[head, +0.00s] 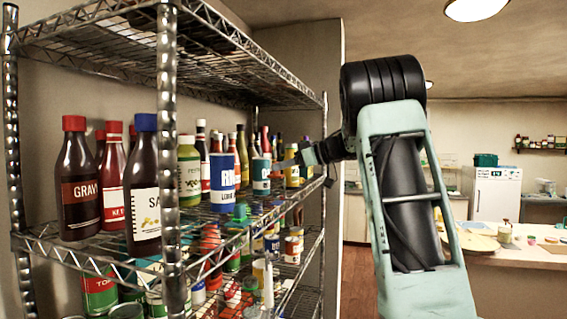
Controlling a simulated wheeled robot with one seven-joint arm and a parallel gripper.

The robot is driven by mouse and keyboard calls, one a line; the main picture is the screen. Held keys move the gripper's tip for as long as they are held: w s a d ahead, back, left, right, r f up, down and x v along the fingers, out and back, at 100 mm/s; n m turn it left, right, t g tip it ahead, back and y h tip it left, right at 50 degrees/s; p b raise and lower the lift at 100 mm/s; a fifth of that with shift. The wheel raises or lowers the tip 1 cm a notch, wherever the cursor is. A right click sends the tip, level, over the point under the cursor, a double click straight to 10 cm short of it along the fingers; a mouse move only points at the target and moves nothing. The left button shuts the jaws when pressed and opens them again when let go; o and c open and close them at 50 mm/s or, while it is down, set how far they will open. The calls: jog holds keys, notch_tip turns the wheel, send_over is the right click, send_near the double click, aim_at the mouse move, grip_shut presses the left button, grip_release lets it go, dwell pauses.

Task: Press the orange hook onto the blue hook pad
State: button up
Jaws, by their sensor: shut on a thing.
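My gripper (283,163) is at the upper-middle shelf of a wire rack, pointing left among bottles and cans. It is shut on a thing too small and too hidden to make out. I see no orange hook and no blue hook pad in the head view.
The wire rack (168,150) holds bottles and cans on its shelves. A blue and white can (222,182) stands nearer the front. A rack post (324,150) stands close to my gripper. A counter (510,262) and white fridge (497,195) are behind, at right.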

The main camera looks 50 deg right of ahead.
notch_tip(320, 180, down, 7)
jog(key=b, duration=0.2)
dwell(0.5)
jog(key=shift+f, duration=0.35)
dwell(1.5)
jog(key=o, duration=1.1)
jog(key=b+v, duration=0.6)
jog(key=v, duration=1.1)
jog(key=shift+s+d+r+b, duration=0.1)
jog(key=shift+d+r+b, duration=0.1)
jog(key=shift+b, duration=0.1)
